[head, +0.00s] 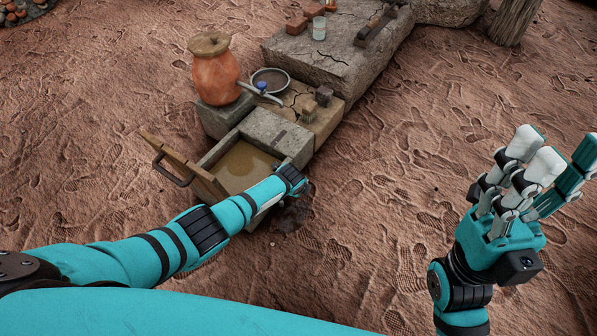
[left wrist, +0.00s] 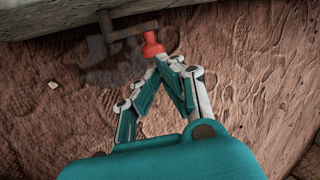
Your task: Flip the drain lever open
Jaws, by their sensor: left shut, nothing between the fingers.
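The drain lever shows in the left wrist view as a dark metal bar (left wrist: 130,31) with a red knob (left wrist: 152,43), at the side of the stone trough. My left gripper (left wrist: 170,60) is shut and empty, its fingertips just below the red knob. I cannot tell whether they touch it. My right gripper (head: 555,155) is open and empty, raised at the right, far from the trough.
The trough holds murky water (head: 238,168). A wooden board with a handle (head: 180,172) leans at its left. A clay pot (head: 215,75), a dark bowl (head: 270,80) and a stone bench (head: 335,50) stand behind. A dark wet patch (head: 288,219) lies below; the ground at right is clear.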

